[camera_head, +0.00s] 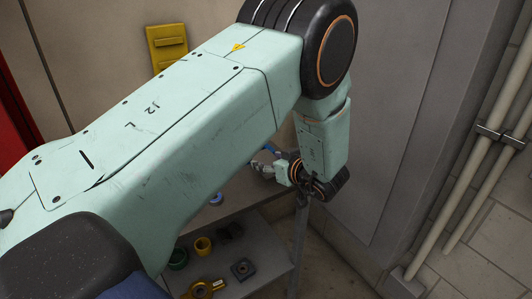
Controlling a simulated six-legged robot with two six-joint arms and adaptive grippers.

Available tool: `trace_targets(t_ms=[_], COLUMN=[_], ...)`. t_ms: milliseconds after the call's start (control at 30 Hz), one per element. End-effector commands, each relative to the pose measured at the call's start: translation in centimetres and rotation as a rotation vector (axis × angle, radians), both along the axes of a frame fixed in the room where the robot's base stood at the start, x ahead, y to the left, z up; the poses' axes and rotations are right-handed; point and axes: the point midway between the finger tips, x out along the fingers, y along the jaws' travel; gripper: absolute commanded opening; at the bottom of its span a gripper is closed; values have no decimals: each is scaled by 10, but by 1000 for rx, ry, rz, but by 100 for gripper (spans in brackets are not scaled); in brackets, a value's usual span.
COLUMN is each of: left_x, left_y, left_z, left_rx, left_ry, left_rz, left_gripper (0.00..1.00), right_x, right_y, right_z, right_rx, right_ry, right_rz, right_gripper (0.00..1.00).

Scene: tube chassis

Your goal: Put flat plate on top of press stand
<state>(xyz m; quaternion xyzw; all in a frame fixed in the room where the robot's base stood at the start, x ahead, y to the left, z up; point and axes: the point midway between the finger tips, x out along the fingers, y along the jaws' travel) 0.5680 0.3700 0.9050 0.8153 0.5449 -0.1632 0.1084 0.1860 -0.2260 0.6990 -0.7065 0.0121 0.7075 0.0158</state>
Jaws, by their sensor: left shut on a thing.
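My left arm fills the middle of the view and bends down to my left gripper (262,165), small and far off above the worktop. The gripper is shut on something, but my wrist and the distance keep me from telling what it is. A small blue thing shows close by the fingers; I cannot tell whether it is held. I cannot make out the flat plate or the press stand for certain; my arm covers much of the worktop. My right gripper is not in view.
The grey worktop (240,200) bears a small blue ring (217,198). A lower shelf holds a yellow ring (203,246), a green ring (178,258), a dark square part (243,268) and an orange-yellow part (203,289). Pipes (470,170) run along the right wall.

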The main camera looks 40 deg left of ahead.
Motion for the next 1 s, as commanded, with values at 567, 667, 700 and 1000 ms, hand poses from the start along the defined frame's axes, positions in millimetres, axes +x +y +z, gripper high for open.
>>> trace_targets(t_ms=[567,667,700,1000], left_x=[3,2,2,1], left_y=[2,2,2,2], left_z=[-36,-36,-36,-41], left_rx=[3,3,3,-1], left_ry=[-6,-5,-5,-1], left_rz=[0,-1,-1,-1], left_gripper=[0,0,0,76], right_x=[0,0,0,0], right_y=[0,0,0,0], right_z=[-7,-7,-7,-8], right_rx=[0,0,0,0], right_ry=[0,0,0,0], right_rz=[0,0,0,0], right_gripper=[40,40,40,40])
